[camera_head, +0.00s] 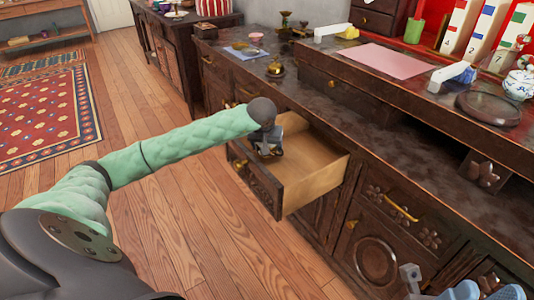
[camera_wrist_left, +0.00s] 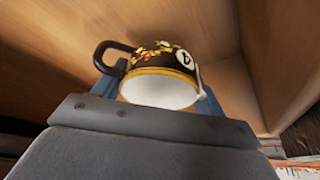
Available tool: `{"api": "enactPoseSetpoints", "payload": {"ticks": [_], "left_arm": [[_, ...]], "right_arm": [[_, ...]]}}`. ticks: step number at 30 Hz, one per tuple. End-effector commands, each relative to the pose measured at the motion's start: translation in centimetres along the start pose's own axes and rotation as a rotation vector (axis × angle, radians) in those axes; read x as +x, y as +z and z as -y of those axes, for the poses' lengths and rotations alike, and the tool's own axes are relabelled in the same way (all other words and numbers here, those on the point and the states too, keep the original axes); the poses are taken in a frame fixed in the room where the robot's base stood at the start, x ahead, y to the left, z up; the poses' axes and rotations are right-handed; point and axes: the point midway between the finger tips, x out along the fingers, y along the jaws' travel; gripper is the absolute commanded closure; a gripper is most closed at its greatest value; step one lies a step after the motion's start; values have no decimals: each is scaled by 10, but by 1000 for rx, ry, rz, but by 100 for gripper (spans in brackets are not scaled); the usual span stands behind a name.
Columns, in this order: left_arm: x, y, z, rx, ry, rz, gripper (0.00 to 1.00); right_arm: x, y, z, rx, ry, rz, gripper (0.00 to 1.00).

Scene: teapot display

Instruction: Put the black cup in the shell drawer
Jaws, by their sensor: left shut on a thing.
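The black cup (camera_wrist_left: 165,62) shows in the left wrist view, with a gold floral band, a white inside, a dark handle at the left and a round white label. My left gripper (camera_head: 268,150) is shut on it, with blue fingers at both sides. In the head view this gripper is over an open drawer (camera_head: 318,185), near its front, and mostly hides the cup. Pale wooden walls surround the cup in the wrist view. I cannot see a shell mark on this drawer. My right gripper (camera_head: 488,291) is at the bottom right edge, its blue fingers apart and empty.
The dark cabinet top (camera_head: 330,105) runs behind the drawer. It bears a pink mat (camera_head: 388,60), a round dark tray (camera_head: 490,107), a teapot (camera_head: 519,83) and small brass items. Closed drawers and carved doors lie right of the open drawer. The wooden floor (camera_head: 185,210) is clear.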

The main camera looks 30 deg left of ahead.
Motion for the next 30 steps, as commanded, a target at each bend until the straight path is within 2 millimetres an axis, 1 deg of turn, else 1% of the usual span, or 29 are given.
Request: {"api": "enactPoseSetpoints", "payload": {"ticks": [1, 3, 6, 14, 18, 19, 21, 22, 30], "left_arm": [[9, 4, 0, -1, 1, 2, 53], [18, 8, 0, -2, 0, 2, 53], [27, 12, 0, -1, 1, 1, 53], [27, 12, 0, 0, 0, -1, 53], [31, 13, 0, 0, -1, -1, 53], [30, 12, 0, -1, -1, -1, 23], [30, 12, 0, -1, -1, 0, 9], [30, 12, 0, -1, -1, 0, 7], [29, 12, 0, -1, 0, 0, 7]], "right_arm": [[-3, 0, 0, 3, 1, 0, 64], [-5, 0, 1, 8, 3, 0, 64], [-6, 1, 2, 15, 6, -1, 64], [-2, 3, 2, 17, 5, -7, 64], [-5, 3, 1, 19, 7, -9, 64], [-3, 3, 2, 20, 8, -9, 64], [-3, 3, 2, 20, 8, -10, 64], [-3, 3, 2, 20, 8, -11, 64], [-2, 3, 2, 19, 9, -10, 64]]}}
